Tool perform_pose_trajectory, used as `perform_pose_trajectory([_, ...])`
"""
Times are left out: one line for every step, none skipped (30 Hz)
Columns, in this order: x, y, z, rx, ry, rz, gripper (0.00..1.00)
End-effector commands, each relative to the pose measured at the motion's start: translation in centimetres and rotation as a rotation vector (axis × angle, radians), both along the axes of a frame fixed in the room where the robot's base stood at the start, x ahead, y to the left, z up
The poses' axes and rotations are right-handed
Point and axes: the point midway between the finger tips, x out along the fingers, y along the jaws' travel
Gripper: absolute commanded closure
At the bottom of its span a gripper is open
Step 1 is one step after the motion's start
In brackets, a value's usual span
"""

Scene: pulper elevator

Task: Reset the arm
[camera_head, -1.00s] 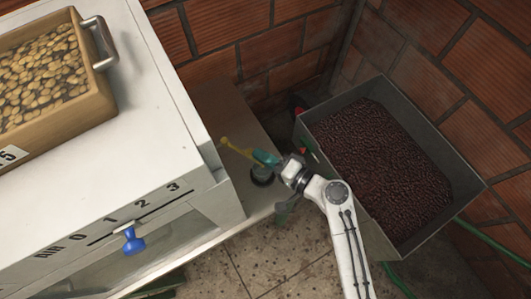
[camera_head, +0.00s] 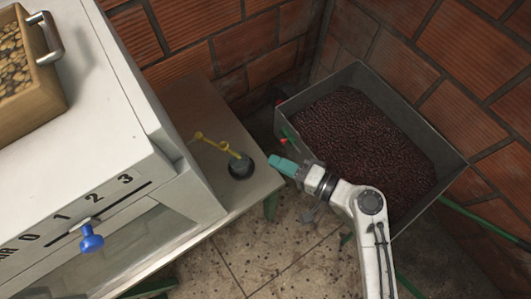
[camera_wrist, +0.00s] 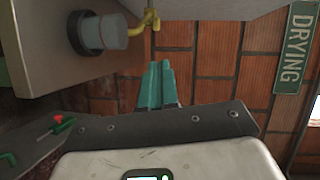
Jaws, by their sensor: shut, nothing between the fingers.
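My gripper (camera_head: 273,160) has teal fingers and is in the middle of the head view, just right of a yellow lever (camera_head: 217,144) on a grey round fitting (camera_head: 240,166). The fingers are closed together and hold nothing. They are apart from the lever. In the wrist view the teal fingers (camera_wrist: 157,68) point toward the brick wall, with the grey fitting (camera_wrist: 105,33) and yellow lever (camera_wrist: 148,20) at upper left. My white arm comes in from the lower right of the head view.
A metal bin of dark red cherries (camera_head: 358,140) stands behind and right of my arm. A white machine (camera_head: 90,130) with a numbered scale and blue knob (camera_head: 90,240) is at left. A wooden box of beans (camera_head: 30,85) sits on it. A "DRYING" sign (camera_wrist: 295,48) hangs on the wall.

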Motion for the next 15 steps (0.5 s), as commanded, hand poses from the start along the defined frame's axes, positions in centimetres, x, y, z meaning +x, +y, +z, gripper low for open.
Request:
perform_pose_trajectory([-0.34,-0.45,0.02,0.0,0.0,-0.001,1.0])
perform_pose_trajectory([-0.49,-0.64,0.05,0.0,0.0,-0.001,1.0])
perform_pose_trajectory([-0.66,-0.84,0.09,0.001,0.001,-0.001,1.0])
perform_pose_trajectory([-0.76,-0.96,0.13,0.001,0.0,-0.001,1.0])
perform_pose_trajectory([-0.83,-1.05,0.18,0.001,-0.001,-0.001,1.0])
perform_pose_trajectory([-0.89,-1.13,0.23,0.001,-0.001,-0.001,1.0])
perform_pose_trajectory([-0.92,-1.16,0.25,0.001,-0.001,0.0,1.0])
perform_pose_trajectory([-0.93,-1.17,0.27,0.001,-0.001,0.0,1.0])
perform_pose_trajectory([-0.93,-1.19,0.28,0.001,-0.001,0.0,1.0])
perform_pose_trajectory([-0.93,-1.19,0.28,0.0,-0.001,0.0,1.0])
perform_pose_trajectory([-0.92,-1.18,0.28,0.0,-0.001,0.0,1.0])
perform_pose_trajectory([-0.92,-1.18,0.27,0.0,-0.001,0.0,1.0])
perform_pose_trajectory([-0.95,-1.19,0.24,-0.003,-0.001,0.001,1.0])
perform_pose_trajectory([-1.02,-1.23,0.16,-0.01,-0.002,0.003,1.0])
perform_pose_trajectory([-1.18,-1.34,-0.04,-0.028,-0.003,0.007,1.0])
